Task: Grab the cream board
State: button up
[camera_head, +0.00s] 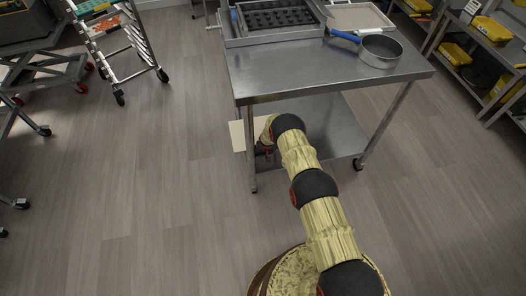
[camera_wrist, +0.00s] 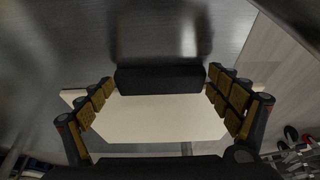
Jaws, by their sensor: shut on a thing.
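The cream board (camera_head: 237,136) shows in the head view as a pale flat piece at the left side of the steel table, below its top and near the lower shelf; my arm and a table leg hide part of it. In the wrist view the cream board (camera_wrist: 158,118) lies flat between the two fingers of my gripper (camera_wrist: 160,100), and its left corner reaches out past the left finger. My gripper is shut on the board. In the head view my gripper is mostly hidden behind my arm.
The steel table (camera_head: 330,82) has a lower shelf (camera_head: 325,140) close to my arm. A black mould tray (camera_head: 277,16), a round sieve (camera_head: 380,50) and a beige tray (camera_head: 357,16) stand on top. A wheeled rack (camera_head: 125,45) is at left. The floor (camera_head: 130,190) at left is clear.

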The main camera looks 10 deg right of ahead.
jog(key=shift+s, duration=0.1)
jog(key=o, duration=1.6)
jog(key=shift+a, duration=0.1)
jog(key=shift+o, duration=0.2)
jog(key=shift+r, duration=0.45)
jog(key=v, duration=0.6)
jog(key=shift+s+r, duration=0.2)
jog(key=shift+s, duration=0.05)
